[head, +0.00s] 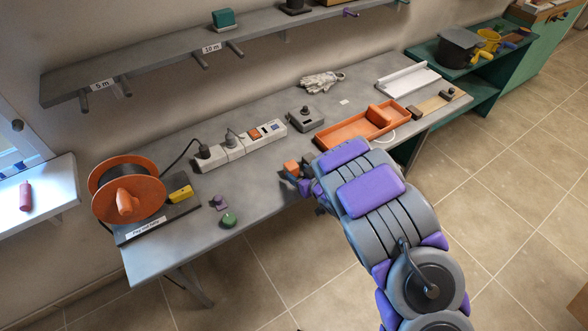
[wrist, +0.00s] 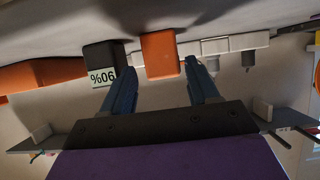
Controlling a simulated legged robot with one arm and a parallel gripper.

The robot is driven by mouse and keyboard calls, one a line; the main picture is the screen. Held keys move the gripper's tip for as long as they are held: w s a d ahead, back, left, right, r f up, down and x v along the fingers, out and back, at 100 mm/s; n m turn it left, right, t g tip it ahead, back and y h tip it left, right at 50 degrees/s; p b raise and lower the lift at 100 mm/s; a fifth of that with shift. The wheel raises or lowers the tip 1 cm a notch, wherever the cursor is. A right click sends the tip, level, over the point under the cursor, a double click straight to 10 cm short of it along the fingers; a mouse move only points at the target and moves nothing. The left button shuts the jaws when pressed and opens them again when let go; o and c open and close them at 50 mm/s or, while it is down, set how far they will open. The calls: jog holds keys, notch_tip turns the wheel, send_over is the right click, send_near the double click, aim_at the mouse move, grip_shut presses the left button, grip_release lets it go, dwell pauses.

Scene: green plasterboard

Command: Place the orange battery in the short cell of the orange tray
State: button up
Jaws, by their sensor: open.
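The orange battery (head: 291,168) stands on the grey worktop near its front edge, at my gripper's end. The wrist view is upside down; there the orange battery (wrist: 160,55) shows between and beyond the fingertips. My gripper (wrist: 160,72) is open, its two blue-grey fingers apart. In the head view my arm hides most of my gripper (head: 305,184). The orange tray (head: 345,133) lies farther right on the worktop, with a raised orange block (head: 379,115) in it. I cannot tell its cells clearly.
A dark block labelled 90% (wrist: 103,62) shows beside the battery in the wrist view. A grey box with a knob (head: 305,118) and a power strip (head: 240,145) stand behind. A green-topped item (head: 228,219) and an orange reel (head: 128,190) are left. A shelf (head: 200,50) runs above.

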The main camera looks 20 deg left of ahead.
jog(key=v, duration=0.7)
jog(key=shift+p, duration=0.45)
